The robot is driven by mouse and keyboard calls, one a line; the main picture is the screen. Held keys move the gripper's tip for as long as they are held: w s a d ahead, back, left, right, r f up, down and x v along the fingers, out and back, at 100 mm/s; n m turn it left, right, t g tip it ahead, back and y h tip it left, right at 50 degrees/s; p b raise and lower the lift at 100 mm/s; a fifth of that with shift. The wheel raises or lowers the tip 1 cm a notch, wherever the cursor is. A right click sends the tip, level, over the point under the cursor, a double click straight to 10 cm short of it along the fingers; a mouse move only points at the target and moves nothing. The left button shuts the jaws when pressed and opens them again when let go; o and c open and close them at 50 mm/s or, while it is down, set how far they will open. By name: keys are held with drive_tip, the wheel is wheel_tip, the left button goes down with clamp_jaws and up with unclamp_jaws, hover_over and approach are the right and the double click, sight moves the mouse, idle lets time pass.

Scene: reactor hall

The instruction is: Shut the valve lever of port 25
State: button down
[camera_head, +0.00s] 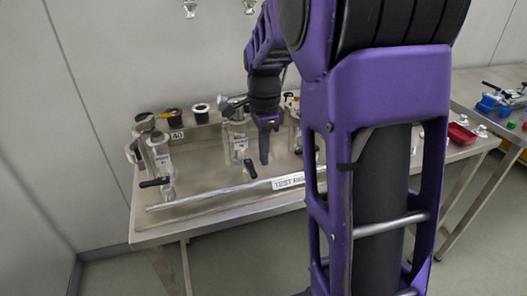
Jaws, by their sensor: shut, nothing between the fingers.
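My gripper (265,158) points down over the metal test rig table, with its fingers shut and empty. A valve with a short black lever (250,168) stands just left of and below the fingertips; I cannot tell whether they touch. Another valve on the left has a black lever (155,182) that lies roughly level, pointing left. My purple arm hides the right part of the rig.
A metal rail (225,192) with a "TEST RIG" sign (289,180) runs along the table front. Several cups and fittings (201,112) line the back. A red tray (461,134) sits to the right. A second table (495,78) holds blue items. Grey wall panels stand behind.

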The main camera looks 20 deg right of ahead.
sight(256, 175)
wheel_tip(256, 175, down, 5)
drive_tip(key=b, duration=0.4)
drive_tip(key=shift+a, duration=0.15)
drive_tip(key=shift+s+a+b, duration=0.2)
drive_tip(key=shift+a+b, duration=0.1)
drive_tip(key=shift+a, duration=0.25)
drive_tip(key=shift+s+a+b, duration=0.15)
drive_tip(key=shift+a+b, duration=0.1)
drive_tip(key=shift+a, duration=0.25)
drive_tip(key=shift+w+a+r, duration=0.1)
drive_tip(key=shift+w+a, duration=0.05)
drive_tip(key=shift+a, duration=0.95)
drive_tip(key=shift+w+a+r, duration=0.1)
drive_tip(key=shift+a+r, duration=0.05)
drive_tip(key=shift+a, duration=0.2)
drive_tip(key=shift+w+a+p, duration=0.6)
drive_tip(key=shift+w+a, duration=0.05)
drive_tip(key=shift+a, duration=0.2)
drive_tip(key=shift+w+a+p, duration=0.4)
drive_tip(key=shift+w+p, duration=0.1)
drive_tip(key=shift+w, duration=0.25)
drive_tip(key=shift+s+d, duration=0.25)
drive_tip(key=shift+s, duration=0.3)
wheel_tip(256, 175, up, 7)
drive_tip(key=p, duration=0.6)
